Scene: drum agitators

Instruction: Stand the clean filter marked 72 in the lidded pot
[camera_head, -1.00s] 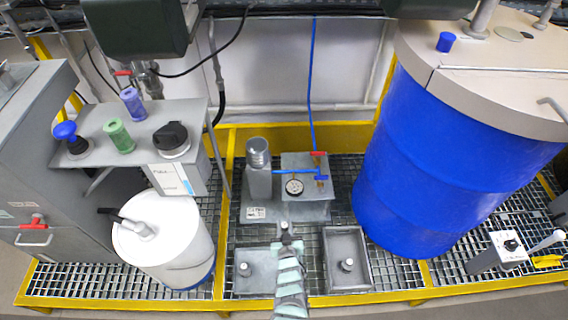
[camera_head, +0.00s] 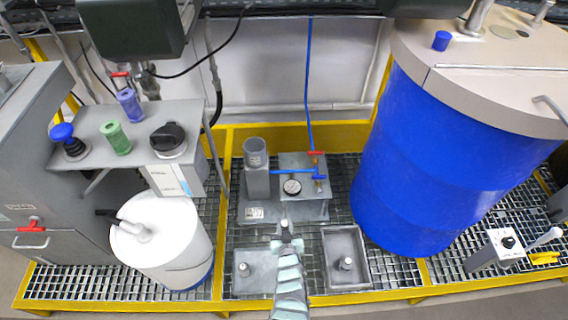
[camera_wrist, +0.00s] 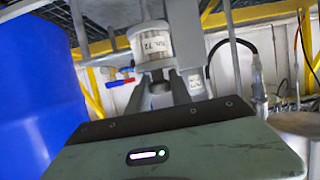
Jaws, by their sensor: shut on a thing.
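My gripper (camera_head: 285,231) is at the lower middle in the head view, over the grating in front of the grey base block.
A gauge and valve block (camera_head: 304,182) with red and blue handles sits right of the pot. Two shallow grey trays (camera_head: 326,280) with knobbed pieces flank my arm. A blue drum (camera_head: 420,160) fills the right. A white lidded drum (camera_head: 165,245) and shelf (camera_head: 90,118) are left.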

